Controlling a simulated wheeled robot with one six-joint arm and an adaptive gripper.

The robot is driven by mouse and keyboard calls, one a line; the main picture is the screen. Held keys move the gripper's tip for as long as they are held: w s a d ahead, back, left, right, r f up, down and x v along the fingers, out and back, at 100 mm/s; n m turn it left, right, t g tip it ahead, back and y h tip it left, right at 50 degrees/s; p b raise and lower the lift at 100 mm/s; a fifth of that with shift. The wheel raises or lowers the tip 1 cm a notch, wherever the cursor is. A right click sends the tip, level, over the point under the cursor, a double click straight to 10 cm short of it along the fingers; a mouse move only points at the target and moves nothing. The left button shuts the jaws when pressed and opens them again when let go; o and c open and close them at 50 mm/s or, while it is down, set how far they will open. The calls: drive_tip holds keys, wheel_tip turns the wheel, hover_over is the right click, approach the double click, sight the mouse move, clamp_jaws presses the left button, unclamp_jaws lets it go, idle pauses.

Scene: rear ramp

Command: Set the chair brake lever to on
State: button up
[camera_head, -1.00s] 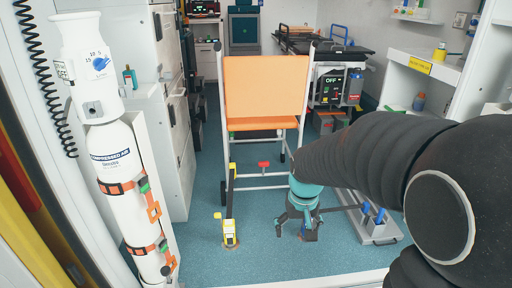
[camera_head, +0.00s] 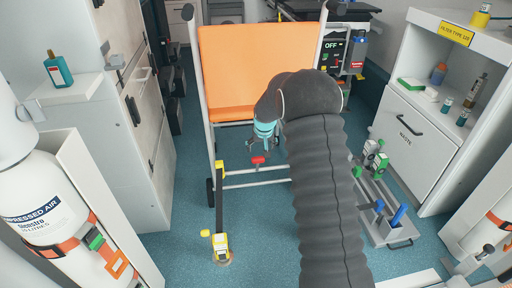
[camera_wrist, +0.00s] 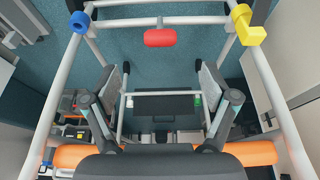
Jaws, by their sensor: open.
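The chair (camera_head: 240,65) has an orange back and seat on a white tubular frame. A red handle (camera_head: 258,160), which looks like the brake lever, sits on the low cross bar under the seat. It also shows in the wrist view (camera_wrist: 160,38), at the top centre. My gripper (camera_head: 262,146) is in front of the seat's front edge, just above the red handle in the picture, and looks empty. In the wrist view my gripper (camera_wrist: 160,88) has its fingers spread wide, with the handle beyond them and no contact visible. Any on or off marking on the lever is not readable.
A yellow-ended strap (camera_head: 221,245) is fixed to the floor at the chair's left. A grey floor tray (camera_head: 392,232) with blue and green items lies right of my arm. An air cylinder (camera_head: 45,205) stands left, a white cabinet (camera_head: 405,135) right.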

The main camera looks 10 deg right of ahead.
sight(258, 158)
drive_tip(key=shift+t, duration=0.3)
drive_tip(key=x, duration=0.7)
drive_tip(key=w+x, duration=0.1)
drive_tip(key=x, duration=0.5)
drive_tip(key=shift+w+f, duration=0.1)
drive_tip(key=shift+w, duration=0.1)
